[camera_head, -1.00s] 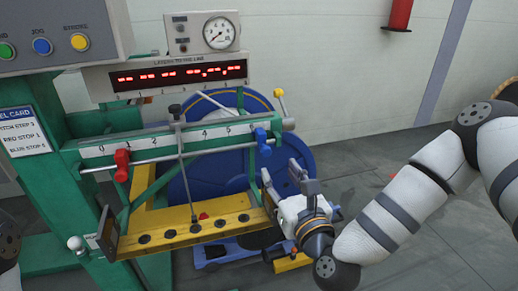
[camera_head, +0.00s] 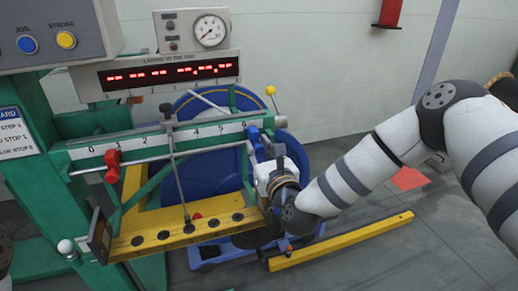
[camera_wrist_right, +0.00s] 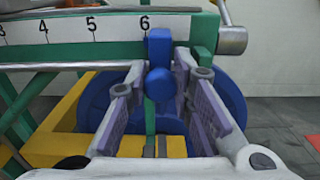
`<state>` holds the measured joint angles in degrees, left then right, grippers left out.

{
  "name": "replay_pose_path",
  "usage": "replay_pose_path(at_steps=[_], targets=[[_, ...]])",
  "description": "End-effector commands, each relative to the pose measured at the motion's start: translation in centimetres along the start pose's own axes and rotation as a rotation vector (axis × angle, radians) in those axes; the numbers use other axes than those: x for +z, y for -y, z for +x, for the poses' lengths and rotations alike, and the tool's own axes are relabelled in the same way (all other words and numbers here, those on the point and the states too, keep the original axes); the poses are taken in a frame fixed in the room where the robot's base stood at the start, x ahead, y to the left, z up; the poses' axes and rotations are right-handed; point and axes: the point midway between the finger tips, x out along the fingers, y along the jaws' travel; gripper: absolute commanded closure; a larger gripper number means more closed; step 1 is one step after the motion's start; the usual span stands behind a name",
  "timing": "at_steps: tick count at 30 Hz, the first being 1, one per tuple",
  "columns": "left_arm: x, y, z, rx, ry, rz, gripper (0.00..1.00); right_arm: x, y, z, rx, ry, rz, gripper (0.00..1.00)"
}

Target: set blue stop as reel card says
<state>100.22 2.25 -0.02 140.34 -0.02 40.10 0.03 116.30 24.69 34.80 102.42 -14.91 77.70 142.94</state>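The blue stop (camera_head: 254,137) sits on the green scale bar (camera_head: 176,134) near its right end. In the right wrist view the blue stop (camera_wrist_right: 159,45) stands at the 6 mark, its round knob facing me. My right gripper (camera_head: 268,150) is at the stop. In the wrist view its two fingers (camera_wrist_right: 160,95) are open, one on each side of the knob, with gaps visible. The red stop (camera_head: 112,165) sits near the left end, around 1. My left gripper is out of view.
A rod with a dark knob (camera_head: 166,109) stands upright before the bar. A yellow perforated ledge (camera_head: 185,232) lies below it. A blue reel (camera_head: 210,170) is behind. A yellow floor beam (camera_head: 340,241) lies at right. A silver rail end (camera_wrist_right: 232,41) is right of the stop.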

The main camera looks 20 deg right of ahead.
Motion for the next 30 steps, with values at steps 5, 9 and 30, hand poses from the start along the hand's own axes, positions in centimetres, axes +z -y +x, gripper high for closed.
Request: replay_pose_path(at_steps=[5,9,30], targets=[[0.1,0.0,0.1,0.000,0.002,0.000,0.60,-0.1,-0.2,0.0,0.000,-0.001,0.001,1.00],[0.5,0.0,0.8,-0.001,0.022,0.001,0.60,-0.4,-2.7,0.0,0.003,-0.004,0.004,1.00],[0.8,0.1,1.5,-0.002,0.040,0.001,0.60,0.0,-6.0,0.0,-0.001,0.001,-0.001,0.58]])
